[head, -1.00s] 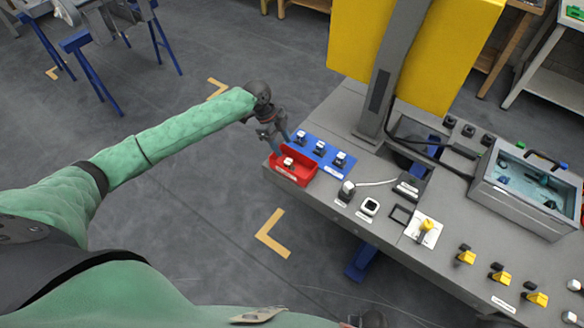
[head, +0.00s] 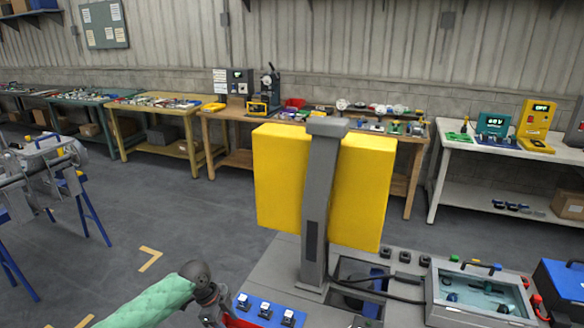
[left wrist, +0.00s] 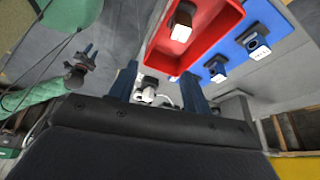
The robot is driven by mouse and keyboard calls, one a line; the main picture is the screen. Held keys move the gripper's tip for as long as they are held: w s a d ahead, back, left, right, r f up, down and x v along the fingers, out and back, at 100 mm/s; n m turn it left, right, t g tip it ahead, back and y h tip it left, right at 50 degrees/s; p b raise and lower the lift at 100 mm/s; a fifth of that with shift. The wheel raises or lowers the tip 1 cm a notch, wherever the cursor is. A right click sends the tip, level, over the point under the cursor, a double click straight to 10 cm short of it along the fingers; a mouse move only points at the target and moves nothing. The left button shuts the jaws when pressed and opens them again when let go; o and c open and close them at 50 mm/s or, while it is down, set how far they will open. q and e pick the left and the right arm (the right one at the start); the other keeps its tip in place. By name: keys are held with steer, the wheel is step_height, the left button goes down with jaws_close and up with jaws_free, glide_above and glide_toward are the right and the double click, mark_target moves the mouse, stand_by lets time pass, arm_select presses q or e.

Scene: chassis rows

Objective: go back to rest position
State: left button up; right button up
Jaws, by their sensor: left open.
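My left gripper (head: 212,312) hangs at the left end of the grey bench, beside the blue strip (head: 262,306). In the left wrist view its two dark fingers (left wrist: 160,92) are spread apart with nothing held between them. White parts show beyond them. The red bin (left wrist: 207,40) lies past the fingertips with a white-topped block (left wrist: 182,22) inside. In the head view only a sliver of the bin shows. My right gripper (left wrist: 84,60) appears at the left of the left wrist view, on a green-sleeved arm, too small to read its jaws. It is outside the head view.
A grey post (head: 318,200) with yellow panels (head: 280,180) rises from the bench. A tank of liquid (head: 480,290) stands at the right. Worktables line the back wall. A blue-legged stand (head: 90,210) is at the left, with open floor between.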

arm_select(q)
steer(key=s+d+f+n+t, duration=0.1)
steer(key=s+d+f+n, duration=0.2)
steer(key=s, duration=0.5)
steer(key=s+d+n+t, duration=0.2)
steer(key=s+d+n, duration=0.25)
steer(key=s, duration=0.35)
steer(key=s+a+r+n+t+y, duration=0.1)
steer(key=s+a+n+y, duration=0.1)
steer(key=s+a+n, duration=0.45)
steer(key=s+a+r+n+y, duration=0.1)
steer(key=s+a+n+y, duration=0.15)
steer(key=s, duration=0.75)
steer(key=s+d+f+g, duration=0.1)
steer(key=s+f, duration=0.1)
steer(key=f, duration=1.7)
steer(key=s+d+f+g, duration=0.1)
steer(key=s+d+f, duration=0.1)
steer(key=f, duration=1.7)
steer(key=shift+s+d+n+h, duration=0.2)
steer(key=shift+s+n+h, duration=0.15)
steer(key=shift+n, duration=0.1)
steer(key=shift+w+f, duration=0.1)
